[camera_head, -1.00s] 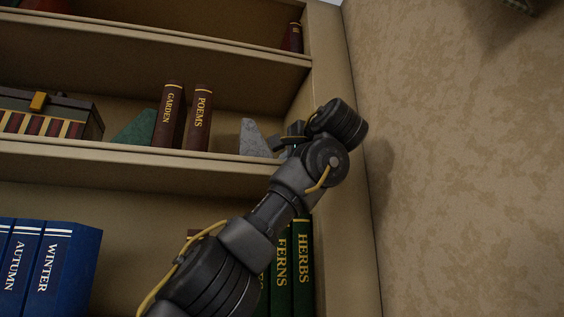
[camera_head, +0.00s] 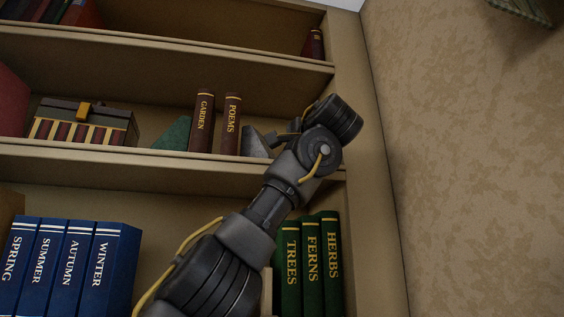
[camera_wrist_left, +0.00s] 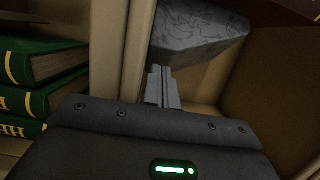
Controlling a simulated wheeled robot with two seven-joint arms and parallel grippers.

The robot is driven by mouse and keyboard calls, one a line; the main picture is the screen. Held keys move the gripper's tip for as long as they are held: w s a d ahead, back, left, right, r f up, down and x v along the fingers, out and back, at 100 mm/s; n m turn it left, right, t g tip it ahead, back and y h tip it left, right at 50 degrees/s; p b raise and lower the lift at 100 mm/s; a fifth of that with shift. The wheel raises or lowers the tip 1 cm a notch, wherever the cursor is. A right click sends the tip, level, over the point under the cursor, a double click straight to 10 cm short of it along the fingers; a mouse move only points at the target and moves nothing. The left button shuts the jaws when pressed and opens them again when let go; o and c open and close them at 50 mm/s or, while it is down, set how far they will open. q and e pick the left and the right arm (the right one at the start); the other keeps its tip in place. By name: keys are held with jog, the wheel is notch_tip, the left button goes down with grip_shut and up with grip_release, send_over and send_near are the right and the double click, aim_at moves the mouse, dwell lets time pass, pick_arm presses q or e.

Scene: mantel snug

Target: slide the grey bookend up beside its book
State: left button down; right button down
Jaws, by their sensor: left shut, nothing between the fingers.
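The grey bookend (camera_head: 254,144) stands on the middle shelf, just right of the brown POEMS book (camera_head: 230,125). It looks close against that book; whether they touch is hard to tell. The bookend also fills the top of the left wrist view (camera_wrist_left: 195,35). My left gripper (camera_head: 275,139) is at the bookend's right side, partly hidden by my own wrist. In the left wrist view its fingers (camera_wrist_left: 160,76) are shut and empty, with the tips at the bookend's lower edge. My right gripper is out of view.
Left of POEMS stand the GARDEN book (camera_head: 202,122) and a green bookend (camera_head: 174,134), then a striped box (camera_head: 82,124). The cabinet's right side wall (camera_head: 378,170) is close to my wrist. Green books (camera_head: 311,265) stand on the shelf below.

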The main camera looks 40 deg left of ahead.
pick_arm(q)
jog(key=v, duration=0.9)
jog(key=shift+d, duration=0.15)
jog(key=shift+w, duration=0.2)
